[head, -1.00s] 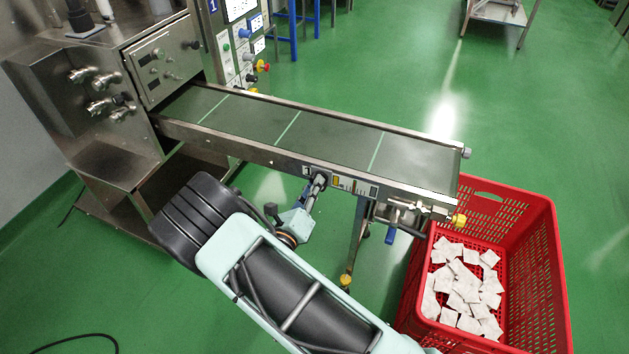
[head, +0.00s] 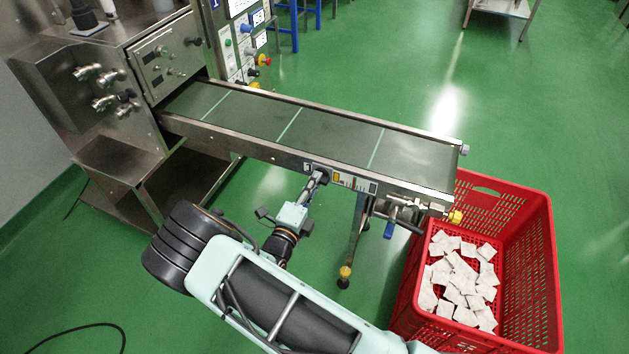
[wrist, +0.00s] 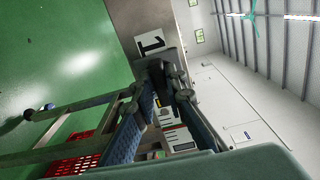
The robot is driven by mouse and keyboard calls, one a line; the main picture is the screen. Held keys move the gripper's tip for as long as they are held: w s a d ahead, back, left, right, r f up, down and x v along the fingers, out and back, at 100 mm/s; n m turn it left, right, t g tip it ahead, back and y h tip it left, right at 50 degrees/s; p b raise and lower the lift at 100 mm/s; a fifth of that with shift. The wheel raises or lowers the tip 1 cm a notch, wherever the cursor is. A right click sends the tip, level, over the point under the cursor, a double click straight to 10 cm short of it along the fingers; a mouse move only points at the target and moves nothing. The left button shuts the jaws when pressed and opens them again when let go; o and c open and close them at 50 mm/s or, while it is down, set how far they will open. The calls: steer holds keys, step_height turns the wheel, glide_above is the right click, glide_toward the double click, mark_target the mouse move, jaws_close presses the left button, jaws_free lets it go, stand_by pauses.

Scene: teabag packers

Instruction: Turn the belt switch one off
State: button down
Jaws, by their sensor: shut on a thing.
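The belt switch one (head: 321,170) is a small dark knob on the near side of the conveyor, beside a label with the number 1 (head: 307,167). The label shows large in the wrist view (wrist: 151,44). My gripper (head: 318,178) is at the switch with its fingers shut on it. In the wrist view, the fingertips (wrist: 164,80) close around the dark knob just below the label. The fingers hide most of the knob, so I cannot tell which way it points.
The conveyor belt (head: 255,118) runs from the steel machine (head: 120,90) toward a red crate (head: 535,220) holding several white teabags (head: 455,280). A control panel (head: 240,50) stands behind the belt. A black cable (head: 85,328) lies on the green floor.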

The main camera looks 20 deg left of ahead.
steer(key=shift+n, duration=0.3)
steer(key=c, duration=2)
jaws_free()
steer(key=shift+o, duration=0.2)
steer(key=shift+s, duration=0.1)
steer(key=s, duration=1.2)
steer(key=shift+a, duration=0.4)
